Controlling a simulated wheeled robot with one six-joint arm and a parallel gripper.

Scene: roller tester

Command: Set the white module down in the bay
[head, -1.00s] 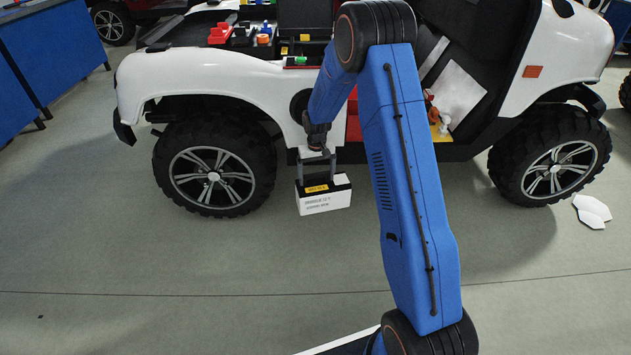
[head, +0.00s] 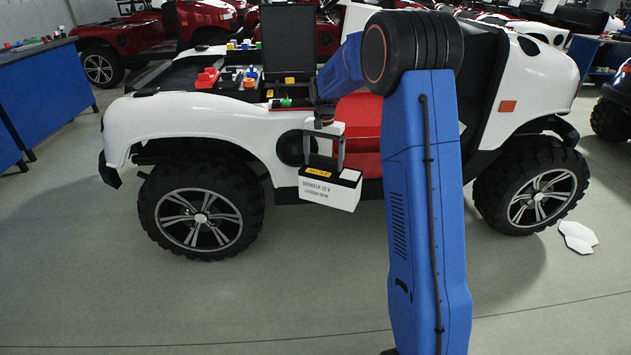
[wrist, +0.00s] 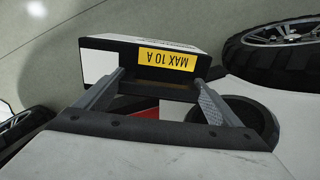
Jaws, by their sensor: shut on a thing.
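The white module (head: 330,190) is a box with a black top and a yellow label. It hangs in the air beside the white car's near side, between the front wheel and the red seat area. My gripper (head: 325,158) is above it, shut on it. In the wrist view the module (wrist: 100,62) shows its yellow "MAX 10 A" label, and the gripper's two fingers (wrist: 158,88) reach down to its black top. The open compartment of the car (head: 213,98) holds several coloured parts. I cannot tell which part of it is the bay.
The white car's fender (head: 235,120) and front wheel (head: 200,212) are close by the module. A black raised panel (head: 287,40) stands behind the compartment. A blue bench (head: 50,95) stands at far left. The foreground floor is clear.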

